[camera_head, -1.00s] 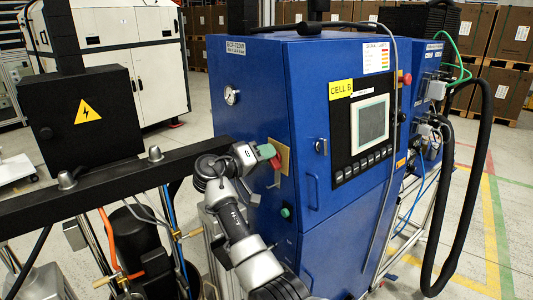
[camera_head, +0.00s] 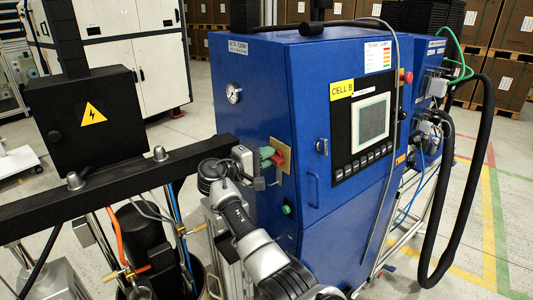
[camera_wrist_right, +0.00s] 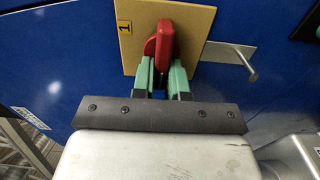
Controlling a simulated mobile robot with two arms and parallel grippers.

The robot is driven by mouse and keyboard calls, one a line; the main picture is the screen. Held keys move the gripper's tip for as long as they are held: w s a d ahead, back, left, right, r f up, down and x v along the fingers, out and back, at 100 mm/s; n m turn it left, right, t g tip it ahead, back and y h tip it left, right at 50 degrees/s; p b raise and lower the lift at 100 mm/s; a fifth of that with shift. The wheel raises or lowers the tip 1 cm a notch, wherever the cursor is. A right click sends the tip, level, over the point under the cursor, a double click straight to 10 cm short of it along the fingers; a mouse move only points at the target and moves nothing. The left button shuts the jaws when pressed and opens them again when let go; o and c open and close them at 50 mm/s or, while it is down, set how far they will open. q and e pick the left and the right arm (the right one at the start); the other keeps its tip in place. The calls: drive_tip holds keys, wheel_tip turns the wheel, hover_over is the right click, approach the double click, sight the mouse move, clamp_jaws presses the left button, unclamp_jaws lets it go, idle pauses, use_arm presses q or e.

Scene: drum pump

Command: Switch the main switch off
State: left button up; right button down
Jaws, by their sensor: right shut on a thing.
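The main switch is a red handle (camera_head: 279,152) on a yellow plate (camera_head: 284,167) on the left side of the blue cabinet. My right gripper (camera_head: 269,156) has green fingers and is shut on the red handle. In the right wrist view, the handle (camera_wrist_right: 164,42) sits between the fingertips (camera_wrist_right: 162,72) and runs up and down the picture. A small "1" label (camera_wrist_right: 125,27) is at the plate's left edge there. The fingers hide the handle's lower part. My left gripper is not in view.
A metal bracket with a pin (camera_wrist_right: 240,56) sticks out beside the plate. A green button (camera_head: 287,209) is lower on the cabinet. A black beam (camera_head: 125,182) carrying a black electrical box (camera_head: 84,120) runs to the left of my right gripper.

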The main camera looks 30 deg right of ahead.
idle(0.5)
drive_tip(key=c, duration=1.1)
unclamp_jaws()
drive_tip(key=shift+c, duration=0.2)
drive_tip(key=a+b, duration=0.3)
drive_tip(key=a, duration=0.8)
drive_tip(key=shift+s+b, duration=0.35)
drive_tip(key=shift+b, duration=0.05)
drive_tip(key=shift+d, duration=0.1)
